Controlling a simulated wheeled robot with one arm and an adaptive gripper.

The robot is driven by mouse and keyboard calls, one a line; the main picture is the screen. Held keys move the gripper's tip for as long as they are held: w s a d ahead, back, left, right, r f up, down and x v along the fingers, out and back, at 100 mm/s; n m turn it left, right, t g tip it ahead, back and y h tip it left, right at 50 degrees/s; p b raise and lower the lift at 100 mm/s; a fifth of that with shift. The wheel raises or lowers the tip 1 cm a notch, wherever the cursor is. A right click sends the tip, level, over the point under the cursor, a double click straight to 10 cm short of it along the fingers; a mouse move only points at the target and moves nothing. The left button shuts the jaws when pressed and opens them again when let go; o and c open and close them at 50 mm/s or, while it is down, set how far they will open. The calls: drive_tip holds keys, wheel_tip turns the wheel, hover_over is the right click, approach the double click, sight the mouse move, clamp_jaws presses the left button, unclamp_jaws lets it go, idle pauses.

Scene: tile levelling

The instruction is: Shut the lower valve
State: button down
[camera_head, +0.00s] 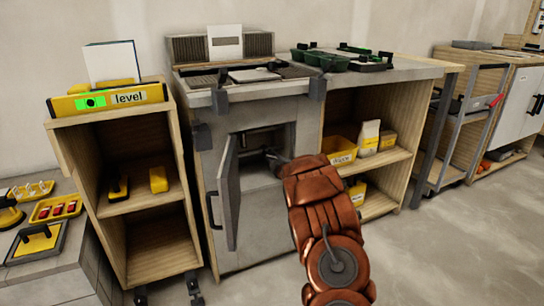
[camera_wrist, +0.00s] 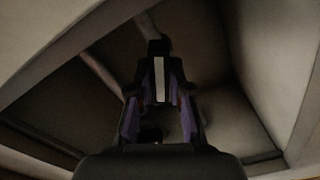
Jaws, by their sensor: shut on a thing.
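The lower valve's handle (camera_wrist: 159,75) seems to be the dark bar with a pale stripe in the wrist view. My gripper (camera_wrist: 159,93) has its two fingers on either side of it and is shut on it. Pipes (camera_wrist: 103,72) run inside the dim cabinet beside it. In the head view my gripper (camera_head: 275,157) reaches into the open cabinet under the worktop. Its fingertips and the valve are small and dark there. I cannot tell the valve's exact angle, nor see an upper valve clearly.
The cabinet door (camera_head: 229,190) stands open on the left of the opening. The worktop (camera_head: 370,78) is just above my arm. Shelves with a yellow bin (camera_head: 340,152) are to the right. A wooden shelf unit (camera_head: 160,255) stands left. Floor in front is clear.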

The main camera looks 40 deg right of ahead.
drive_tip(key=m+p, duration=1.2)
drive_tip(key=p, duration=0.4)
drive_tip(key=shift+a, duration=0.1)
drive_tip(key=shift+f+m, duration=0.15)
drive_tip(key=shift+m, duration=0.15)
drive_tip(key=c, duration=1.1)
unclamp_jaws()
